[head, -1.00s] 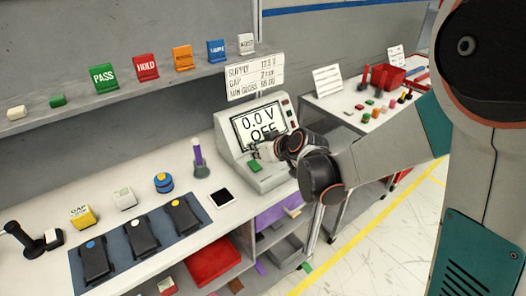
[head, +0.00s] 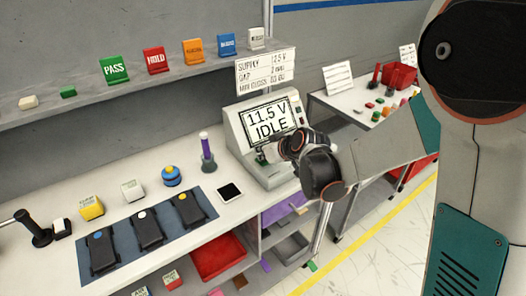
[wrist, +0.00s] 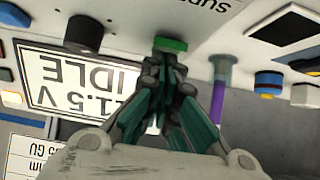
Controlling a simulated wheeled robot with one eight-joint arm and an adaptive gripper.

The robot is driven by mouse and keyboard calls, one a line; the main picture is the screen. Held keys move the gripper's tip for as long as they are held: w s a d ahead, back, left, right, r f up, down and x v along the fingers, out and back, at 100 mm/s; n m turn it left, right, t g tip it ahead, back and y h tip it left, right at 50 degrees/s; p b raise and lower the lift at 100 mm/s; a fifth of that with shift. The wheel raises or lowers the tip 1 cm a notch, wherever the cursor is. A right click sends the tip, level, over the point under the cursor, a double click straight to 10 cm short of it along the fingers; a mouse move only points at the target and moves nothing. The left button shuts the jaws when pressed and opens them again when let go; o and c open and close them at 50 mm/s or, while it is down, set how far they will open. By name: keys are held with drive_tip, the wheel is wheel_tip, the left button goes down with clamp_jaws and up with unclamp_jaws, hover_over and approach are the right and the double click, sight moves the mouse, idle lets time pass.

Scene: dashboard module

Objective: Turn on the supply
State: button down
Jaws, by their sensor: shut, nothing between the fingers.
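The supply (head: 236,130) is a pale console with a sloped front at the back of the bench. Its screen (head: 267,118) reads "11.5 V IDLE", and shows upside down in the wrist view (wrist: 45,75). A green button (wrist: 170,44) sits on its front. My gripper (wrist: 166,60) is shut and empty, with its fingertips at the green button, touching or very close; I cannot tell which. In the head view my gripper (head: 268,153) is in front of the console's lower face and partly hides it. A black knob (wrist: 84,32) is beside the button.
A card (head: 265,72) listing supply, gap and gloss values hangs above the console. A purple-topped tool (head: 207,150) and a black square (head: 229,191) are to its left. Three dark devices lie on a blue mat (head: 172,244). A side table (head: 340,103) stands at right.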

drive_tip(key=shift+s+d, duration=0.1)
drive_tip(key=shift+s, duration=0.1)
drive_tip(key=shift+s+d+f, duration=0.1)
drive_tip(key=shift+s+d, duration=0.3)
drive_tip(key=shift+s, duration=0.15)
drive_tip(key=r+p, duration=0.2)
drive_tip(key=r, duration=0.1)
drive_tip(key=r+p, duration=0.1)
drive_tip(key=shift+s+d+r, duration=0.1)
drive_tip(key=shift+s+r, duration=0.2)
drive_tip(key=shift+r, duration=0.05)
drive_tip(key=f+p+v, duration=0.1)
drive_tip(key=p+v, duration=0.1)
drive_tip(key=v, duration=0.7)
drive_tip(key=shift+s+d+p, duration=0.3)
drive_tip(key=shift+s+d, duration=0.1)
drive_tip(key=shift+s, duration=0.1)
drive_tip(key=shift+r, duration=0.2)
